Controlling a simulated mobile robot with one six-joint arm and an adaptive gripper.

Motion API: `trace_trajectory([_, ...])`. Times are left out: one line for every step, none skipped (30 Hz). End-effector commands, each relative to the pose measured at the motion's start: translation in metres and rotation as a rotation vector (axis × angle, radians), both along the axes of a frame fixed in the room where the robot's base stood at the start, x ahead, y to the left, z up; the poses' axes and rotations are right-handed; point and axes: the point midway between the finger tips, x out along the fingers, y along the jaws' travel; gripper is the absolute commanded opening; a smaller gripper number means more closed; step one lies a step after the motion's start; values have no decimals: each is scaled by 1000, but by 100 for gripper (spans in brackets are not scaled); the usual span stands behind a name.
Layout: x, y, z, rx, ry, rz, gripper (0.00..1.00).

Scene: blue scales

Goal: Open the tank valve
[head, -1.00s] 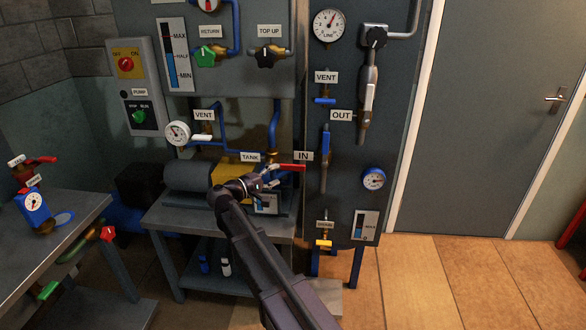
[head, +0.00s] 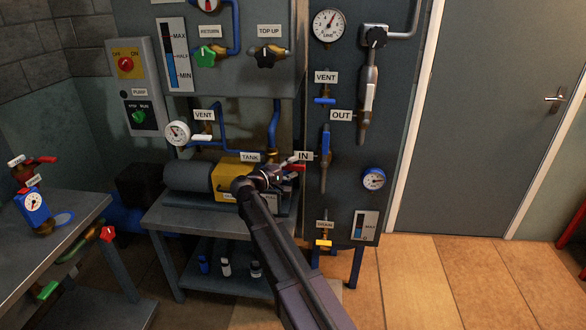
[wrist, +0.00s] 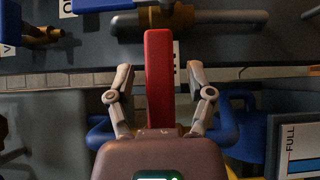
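The tank valve has a red lever handle (head: 298,167) beside the TANK label (head: 250,157), below the pipes on the bench. In the wrist view the red handle (wrist: 158,62) points away between my gripper's two fingers. My gripper (head: 283,176) is open, with one finger on each side of the handle. Gaps show between both fingers and the handle. In the head view my gripper hides part of the handle and the valve body.
A yellow pump unit (head: 227,174) sits close left of my gripper on the bench. Blue pipes (head: 272,128) rise behind it. Open floor (head: 450,280) lies to the right.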

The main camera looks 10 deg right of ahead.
Motion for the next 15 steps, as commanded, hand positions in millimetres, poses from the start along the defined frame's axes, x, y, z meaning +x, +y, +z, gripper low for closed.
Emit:
trace_trajectory([0,0,0,0,0,0,51])
trace_trajectory([0,0,0,0,0,0,42])
trace_trajectory([0,0,0,0,0,0,30])
trace_trajectory([0,0,0,0,0,0,21])
trace_trajectory([0,0,0,0,0,0,12])
trace_trajectory([0,0,0,0,0,0,0])
trace_trajectory([0,0,0,0,0,0,0])
trace_trajectory([0,0,0,0,0,0,0])
trace_trajectory([0,0,0,0,0,0,0])
trace_trajectory([0,0,0,0,0,0,0])
trace_trajectory([0,0,0,0,0,0,0])
trace_trajectory([0,0,0,-1,0,-1,0])
trace_trajectory([0,0,0,-1,0,-1,0])
trace_trajectory([0,0,0,-4,1,-1,0])
trace_trajectory([0,0,0,-7,2,-1,0])
